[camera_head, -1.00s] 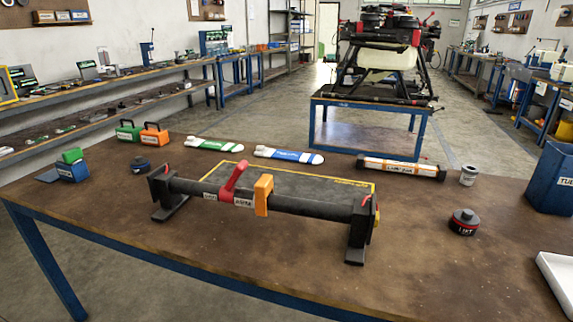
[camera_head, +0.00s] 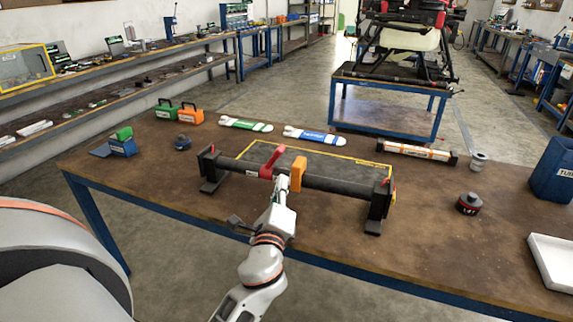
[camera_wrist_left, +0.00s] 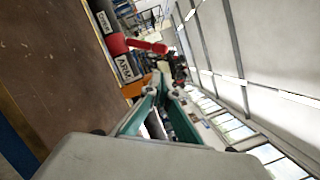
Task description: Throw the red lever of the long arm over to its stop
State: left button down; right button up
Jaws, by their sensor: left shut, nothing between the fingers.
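The long arm (camera_head: 335,186) is a dark tube held level between two black end stands on the table. Its red lever (camera_head: 270,162) stands up and leans right, on a red collar left of an orange clamp (camera_head: 299,173). My left gripper (camera_head: 283,183) is shut and empty, at the front of the tube between the lever and the clamp. In the left wrist view the gripper's tips (camera_wrist_left: 163,68) meet close to the red lever (camera_wrist_left: 147,46) and the orange clamp (camera_wrist_left: 134,88). I cannot tell if they touch. My right gripper is not in view.
The brown table (camera_head: 420,235) carries a black mat with yellow edges behind the tube. Green and white and blue and white pieces lie further back. A black and red canister (camera_head: 468,204), a blue bin (camera_head: 553,172) and a white tray (camera_head: 552,260) are on the right.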

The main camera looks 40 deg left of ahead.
aim_at(275, 157)
pick_arm(q)
jog(key=x, duration=1)
jog(key=shift+p, duration=0.3)
jog(key=shift+d, duration=0.1)
